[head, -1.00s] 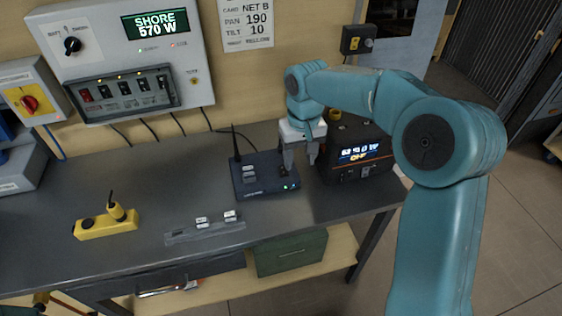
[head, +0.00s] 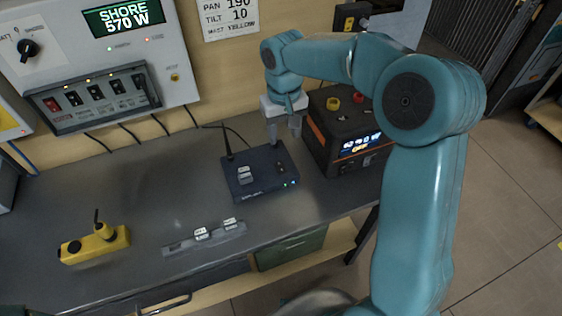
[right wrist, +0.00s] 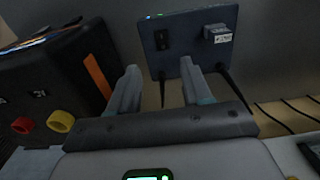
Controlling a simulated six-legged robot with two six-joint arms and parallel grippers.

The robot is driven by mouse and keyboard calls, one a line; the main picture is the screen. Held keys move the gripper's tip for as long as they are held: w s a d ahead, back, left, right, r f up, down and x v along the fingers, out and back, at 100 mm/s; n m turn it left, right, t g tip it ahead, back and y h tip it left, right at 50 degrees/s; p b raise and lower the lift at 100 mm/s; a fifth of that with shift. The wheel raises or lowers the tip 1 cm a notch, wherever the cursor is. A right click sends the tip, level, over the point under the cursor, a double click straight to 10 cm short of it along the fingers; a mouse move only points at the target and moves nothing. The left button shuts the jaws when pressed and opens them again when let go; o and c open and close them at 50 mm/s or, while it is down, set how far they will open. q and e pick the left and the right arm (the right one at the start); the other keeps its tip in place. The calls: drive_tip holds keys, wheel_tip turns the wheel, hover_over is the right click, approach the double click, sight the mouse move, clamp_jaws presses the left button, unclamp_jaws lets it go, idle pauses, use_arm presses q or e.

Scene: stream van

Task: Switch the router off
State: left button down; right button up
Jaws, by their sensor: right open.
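The router (head: 262,187) is a dark blue box with a black antenna, on the grey bench. A black rocker switch (head: 281,167) sits on its top at the right, and small green and blue lights glow on its front edge. My right gripper (head: 284,133) is open and empty above the router's back right corner, apart from the switch. In the right wrist view the router (right wrist: 190,62) lies beyond the open fingers (right wrist: 160,80), with the switch (right wrist: 162,39) on its left half. My left gripper is out of view.
A black and orange power station (head: 325,130) stands close to the router's right. A yellow plug block (head: 92,246) and a grey strip with labelled pieces (head: 178,246) lie on the bench. A wall panel (head: 85,60) hangs behind. The bench between is clear.

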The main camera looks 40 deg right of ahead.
sight(283, 171)
wheel_tip(283, 171, down, 13)
drive_tip(key=shift+w+r+p, duration=0.1)
drive_tip(key=shift+r+p, duration=0.05)
drive_tip(key=shift+p, duration=0.2)
drive_tip(key=shift+w+a+f, duration=0.15)
drive_tip(key=shift+f, duration=0.35)
drive_tip(key=shift+s, duration=0.2)
drive_tip(key=shift+c, duration=0.3)
